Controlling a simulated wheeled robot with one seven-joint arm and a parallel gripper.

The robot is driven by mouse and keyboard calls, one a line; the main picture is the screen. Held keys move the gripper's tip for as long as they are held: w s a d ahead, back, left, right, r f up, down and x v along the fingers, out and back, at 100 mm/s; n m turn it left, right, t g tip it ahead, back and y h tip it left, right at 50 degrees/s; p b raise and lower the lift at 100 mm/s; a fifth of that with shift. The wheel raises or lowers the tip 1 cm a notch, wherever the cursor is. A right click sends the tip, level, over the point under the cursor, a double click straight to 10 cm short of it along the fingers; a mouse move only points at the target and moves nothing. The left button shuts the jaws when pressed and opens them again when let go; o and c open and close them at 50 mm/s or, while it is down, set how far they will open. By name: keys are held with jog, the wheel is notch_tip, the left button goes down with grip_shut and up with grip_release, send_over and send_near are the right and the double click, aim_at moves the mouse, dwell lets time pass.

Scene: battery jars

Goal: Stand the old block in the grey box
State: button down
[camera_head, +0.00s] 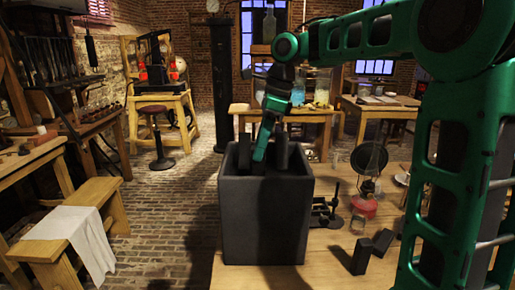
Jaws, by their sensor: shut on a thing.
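The grey box (265,222) is a tall, dark, open-topped box on the wooden table. My gripper (259,158) points down at its opening, with its lower end at the rim. It is shut on a dark block, taken to be the old block; this block is mostly hidden by the gripper and the box wall, so I cannot tell whether it touches the bottom. Other dark upright shapes show in the opening, one at the left (244,150) and one at the right (281,150).
Two dark blocks, one upright (361,256) and one beside it (382,242), are on the table right of the box. A red oil lamp (366,198), a clear glass (358,224) and a small black device (326,212) stand near them. My green arm covers the right side.

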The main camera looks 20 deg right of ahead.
jog(key=shift+f, duration=0.1)
jog(key=c, duration=1.5)
grip_release()
jog(key=shift+o, duration=0.2)
jog(key=v, duration=0.5)
jog(key=shift+d, duration=0.1)
jog(key=shift+v, duration=1.2)
